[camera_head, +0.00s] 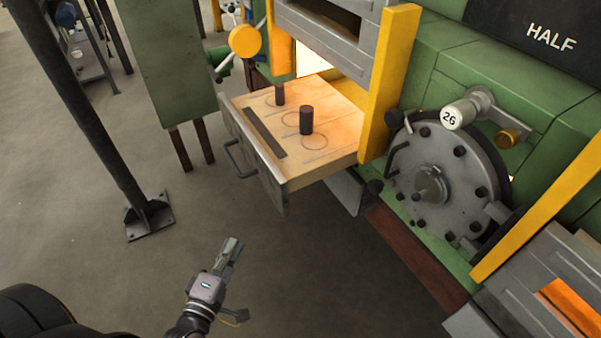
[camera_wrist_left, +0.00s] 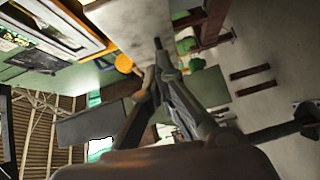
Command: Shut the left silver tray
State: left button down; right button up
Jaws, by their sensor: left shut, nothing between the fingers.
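The left silver tray (camera_head: 315,171) is pulled out of the green furnace in the head view. It has a grey front with a dark bar handle (camera_head: 240,160). Two dark cylindrical billets (camera_head: 306,121) and (camera_head: 279,95) stand upright on its pale top, near drawn circles. My left gripper (camera_head: 232,246) is in front of the tray, below and apart from its front face, over the floor. Its fingers are together and hold nothing. The fingers (camera_wrist_left: 160,65) also show in the left wrist view. My right gripper is not in view.
A round grey flanged cover (camera_head: 430,180) with bolts is right of the tray. Yellow posts (camera_head: 388,85) frame the opening. A black post (camera_head: 95,120) with a floor plate stands at left. A second opening with an orange glow (camera_head: 570,300) is at lower right. Floor before the tray is clear.

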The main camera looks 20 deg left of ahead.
pick_arm(q)
notch_tip(320, 180, up, 4)
jog(key=w+f, duration=0.1)
jog(key=w, duration=0.1)
jog(key=n+p, duration=0.1)
jog(key=p, duration=0.2)
send_near(269, 181)
jog(key=w+a, duration=0.2)
jog(key=a, duration=0.1)
jog(key=w+d, duration=0.1)
jog(key=w+d+f, duration=0.1)
jog(key=shift+w+d+t+p, duration=0.3)
jog(key=shift+d+t+p, duration=0.05)
jog(key=shift+t, duration=0.05)
jog(key=shift+r, duration=0.1)
